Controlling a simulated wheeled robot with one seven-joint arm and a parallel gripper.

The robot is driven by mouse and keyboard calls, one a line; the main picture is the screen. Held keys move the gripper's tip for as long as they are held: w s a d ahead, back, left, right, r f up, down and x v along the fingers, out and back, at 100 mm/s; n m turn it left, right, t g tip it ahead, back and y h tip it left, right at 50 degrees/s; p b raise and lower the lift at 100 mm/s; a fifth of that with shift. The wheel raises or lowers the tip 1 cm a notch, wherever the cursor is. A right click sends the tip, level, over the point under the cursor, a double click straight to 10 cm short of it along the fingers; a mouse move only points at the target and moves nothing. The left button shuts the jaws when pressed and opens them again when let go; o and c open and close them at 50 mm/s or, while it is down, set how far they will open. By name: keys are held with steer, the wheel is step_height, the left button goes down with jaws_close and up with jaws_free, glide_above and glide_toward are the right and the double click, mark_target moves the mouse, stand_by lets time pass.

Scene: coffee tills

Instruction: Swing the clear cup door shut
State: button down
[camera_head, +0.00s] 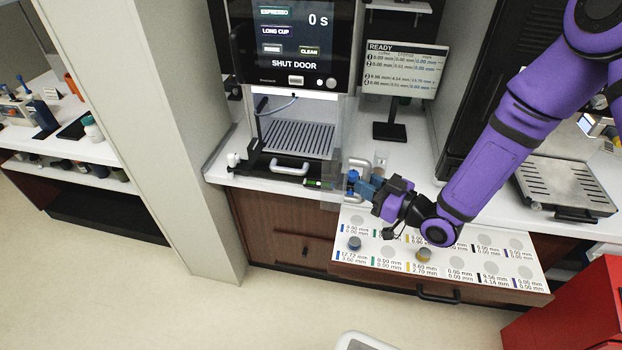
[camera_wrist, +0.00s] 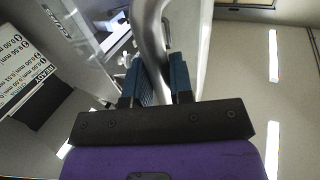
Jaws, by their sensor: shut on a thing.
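The clear cup door (camera_head: 338,150) stands open at the right side of the coffee machine (camera_head: 297,45), jutting out toward the front. Its transparent panel is faint against the counter. The machine's screen reads "SHUT DOOR". My gripper (camera_head: 356,183) is at the door's pale curved handle (camera_head: 359,164), with its blue fingers closed around it. In the wrist view, the fingers (camera_wrist: 160,78) sit on both sides of the metal handle (camera_wrist: 151,30). The lower end of the handle is hidden between the fingers.
The cup bay has a slatted drip tray (camera_head: 298,138) and a white front handle (camera_head: 290,166). A monitor (camera_head: 404,70) stands behind the arm. An open drawer (camera_head: 440,250) with small jars lies below my gripper. The floor at the front left is clear.

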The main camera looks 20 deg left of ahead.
mark_target(340, 186)
steer(key=shift+s+a, duration=0.5)
steer(key=shift+a, duration=0.4)
steer(key=shift+s+a, duration=0.5)
steer(key=shift+a, duration=0.35)
steer(key=shift+s+a, duration=0.5)
steer(key=shift+a, duration=0.4)
steer(key=shift+s+a, duration=0.2)
steer(key=shift+a, duration=0.4)
steer(key=shift+s+a, duration=0.15)
steer(key=shift+a, duration=0.45)
steer(key=shift+s+a, duration=0.25)
steer(key=shift+a, duration=0.65)
steer(key=shift+s+a, duration=0.2)
steer(key=shift+a, duration=0.7)
steer(key=s+x, duration=0.1)
steer(key=x, duration=0.5)
steer(key=shift+s+a, duration=0.15)
steer(key=shift+s, duration=0.05)
steer(key=c, duration=0.9)
jaws_free()
